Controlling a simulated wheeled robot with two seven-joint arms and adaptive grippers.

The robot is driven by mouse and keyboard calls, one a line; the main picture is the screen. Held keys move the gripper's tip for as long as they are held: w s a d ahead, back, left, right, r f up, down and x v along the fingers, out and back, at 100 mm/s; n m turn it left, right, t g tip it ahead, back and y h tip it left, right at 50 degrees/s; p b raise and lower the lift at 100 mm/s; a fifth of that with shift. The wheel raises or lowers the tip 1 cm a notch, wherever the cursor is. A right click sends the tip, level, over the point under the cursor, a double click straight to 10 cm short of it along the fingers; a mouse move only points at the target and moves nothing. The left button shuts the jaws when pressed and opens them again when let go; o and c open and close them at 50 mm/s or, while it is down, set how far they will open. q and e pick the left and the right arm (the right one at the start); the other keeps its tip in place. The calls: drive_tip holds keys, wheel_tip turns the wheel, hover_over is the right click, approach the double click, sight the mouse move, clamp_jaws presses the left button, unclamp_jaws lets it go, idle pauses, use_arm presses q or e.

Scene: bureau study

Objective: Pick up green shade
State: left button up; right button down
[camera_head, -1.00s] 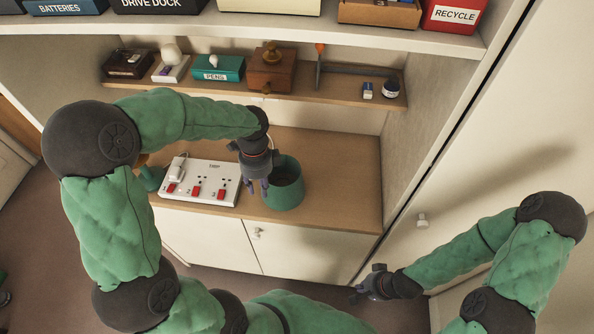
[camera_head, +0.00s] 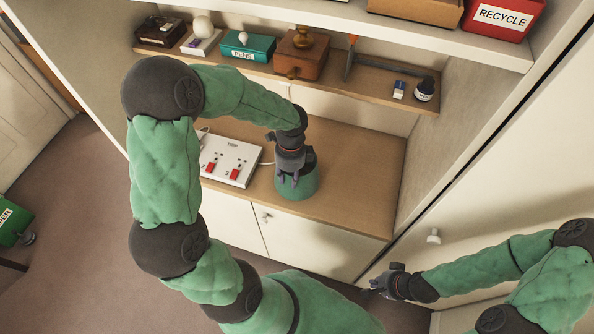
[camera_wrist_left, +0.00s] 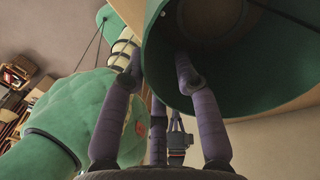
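The green shade (camera_head: 302,186) is a dark green, open-topped round piece on the wooden counter (camera_head: 350,190), right of the white power strip (camera_head: 238,158). My left gripper (camera_head: 288,180) is directly over it and hides part of its rim. In the left wrist view, the shade (camera_wrist_left: 275,75) fills the upper right. The left gripper's fingers (camera_wrist_left: 160,65) are spread, one in front of the shade's opening and one outside its rim. Contact is not clear. My right gripper (camera_head: 372,288) is away at the lower right, with nothing visible in it; its fingers are too small to read.
The shelf above (camera_head: 375,88) holds a pens box (camera_head: 247,47), a wooden grinder-like box (camera_head: 300,55), an ink bottle (camera_head: 425,89) and an eraser. A red recycle bin (camera_head: 502,15) is higher up. The counter right of the shade is clear. A tall panel borders it on the right.

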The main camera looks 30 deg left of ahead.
sight(289, 185)
use_arm(q)
wheel_tip(289, 185, down, 4)
drive_tip(key=shift+a+f+b, duration=0.15)
drive_tip(key=shift+b, duration=0.2)
clamp_jaws()
drive_tip(key=shift+r, duration=0.55)
wheel_tip(289, 185, up, 2)
drive_tip(key=shift+r+p, duration=0.1)
drive_tip(key=shift+p, duration=0.3)
drive_tip(key=s+d+r+p, duration=0.2)
drive_tip(key=s+r, duration=0.7)
drive_tip(key=s, duration=0.5)
drive_tip(key=shift+d+r, duration=0.2)
drive_tip(key=shift+r, duration=0.15)
